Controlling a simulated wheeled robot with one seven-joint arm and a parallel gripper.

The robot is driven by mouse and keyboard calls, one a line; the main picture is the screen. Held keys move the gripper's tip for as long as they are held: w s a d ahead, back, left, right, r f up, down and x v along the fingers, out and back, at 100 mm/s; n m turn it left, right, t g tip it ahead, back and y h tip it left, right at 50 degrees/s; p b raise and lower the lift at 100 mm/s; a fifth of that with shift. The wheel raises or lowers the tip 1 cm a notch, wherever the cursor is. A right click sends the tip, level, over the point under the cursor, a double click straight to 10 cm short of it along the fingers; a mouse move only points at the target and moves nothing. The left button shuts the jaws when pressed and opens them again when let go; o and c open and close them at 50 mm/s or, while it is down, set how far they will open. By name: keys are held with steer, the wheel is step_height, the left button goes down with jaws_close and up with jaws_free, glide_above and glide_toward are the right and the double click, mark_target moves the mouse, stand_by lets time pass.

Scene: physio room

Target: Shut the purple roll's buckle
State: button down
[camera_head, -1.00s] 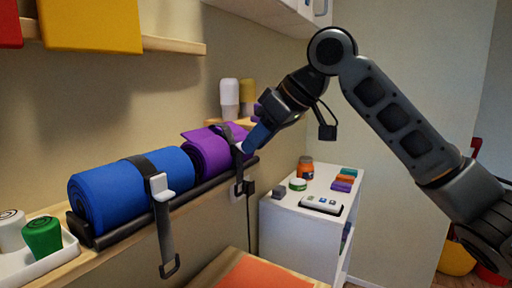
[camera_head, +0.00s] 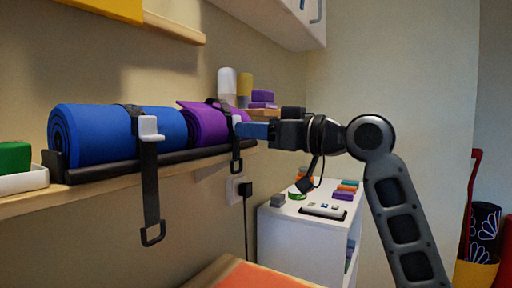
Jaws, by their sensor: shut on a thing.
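The purple roll (camera_head: 203,125) lies in the dark wall rack, with a black strap (camera_head: 222,106) over its right part. The strap's loose end (camera_head: 236,158) hangs below the rack and ends in a dark loop. My gripper (camera_head: 244,130) reaches in from the right, its blue fingers level at the roll's front. It is shut at the strap's buckle (camera_head: 237,119), of which only a small pale part shows. The fingers hide the rest, so I cannot tell how far the buckle is closed.
A blue roll (camera_head: 95,135) with its own strap and white buckle (camera_head: 149,128) lies to the left in the same rack. Bottles and purple blocks (camera_head: 262,97) stand behind my gripper. A white cabinet (camera_head: 300,240) with small items is below right.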

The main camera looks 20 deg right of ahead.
steer(key=b, duration=0.1)
steer(key=f+t+y+b, duration=0.1)
steer(key=shift+w+a+t+b, duration=0.15)
steer(key=shift+w+t+b, duration=0.05)
steer(key=shift+t+b, duration=0.15)
steer(key=shift+r, duration=0.2)
steer(key=c, duration=0.9)
jaws_free()
steer(key=shift+v, duration=3.85)
steer(key=shift+f, duration=0.15)
